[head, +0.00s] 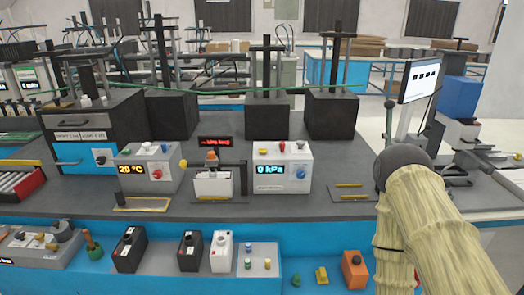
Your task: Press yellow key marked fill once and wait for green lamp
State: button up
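A white box (269,178) with a blue-lit display reading 0 kPa stands on the dark bench top, right of centre. On its top are a yellow key (263,151), a red key (282,146) and a small pale cap (301,146). A blue knob (301,173) is on its front. The lettering on the box is too small to read, so I cannot confirm the word fill. No green glow shows on it; I cannot tell whether the pale cap is a lamp. My arm, in a beige ribbed sleeve, fills the lower right. My gripper is out of view.
A grey box (138,180) reading 20 °C and a small white press-like unit (212,184) stand left of the white box. A yellow-edged tray (353,192) lies to its right. Dark and white battery blocks (221,252) and an orange block (354,270) stand along the front ledge.

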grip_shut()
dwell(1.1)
